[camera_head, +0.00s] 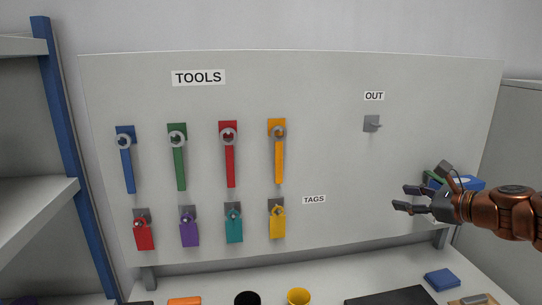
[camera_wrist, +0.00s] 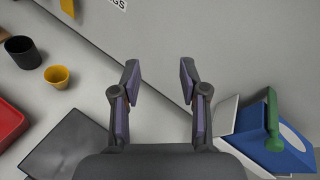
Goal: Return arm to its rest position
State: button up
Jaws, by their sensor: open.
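My gripper (camera_head: 403,198) is at the right of the head view, in front of the lower right part of the tool board. Its fingers point left and are apart, with nothing between them. In the wrist view, the two fingers of my gripper (camera_wrist: 160,85) stand apart with only bare board and bench behind them. My copper-coloured arm comes in from the right edge of the head view.
The board (camera_head: 330,160) holds several coloured wrenches and tags on hooks; the OUT hook (camera_head: 372,124) is empty. Below is a bench with a black cup (camera_head: 247,298), a yellow cup (camera_head: 298,297) and a dark mat (camera_head: 392,297). A blue shelf post (camera_head: 75,150) stands left.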

jog(key=s+a+f+n+g+y, duration=0.1)
jog(key=s+a+f+n+g, duration=0.15)
jog(key=a+n, duration=0.4)
jog(key=s+a+f+n+g, duration=0.1)
jog(key=s+a+n+g, duration=0.25)
jog(key=a, duration=0.55)
jog(key=s+a+f+n+g+h, duration=0.1)
jog(key=s+a+f+n+g, duration=0.15)
jog(key=s, duration=0.25)
jog(key=s+a+f+n+g, duration=0.1)
jog(key=s+a+f+n, duration=0.2)
jog(key=s+a+f, duration=0.15)
jog(key=s+d+f+n+g+h, duration=0.1)
jog(key=s+d+f+n+h, duration=0.1)
jog(key=s, duration=0.5)
jog(key=s+d+f+n+g+h, duration=0.2)
jog(key=s+f+n, duration=0.1)
jog(key=s, duration=0.4)
jog(key=s+d+f+n+g+h, duration=0.2)
jog(key=s+f+n+h, duration=0.1)
jog(key=s, duration=0.5)
jog(key=shift+f+n, duration=0.25)
jog(key=shift+n, duration=0.5)
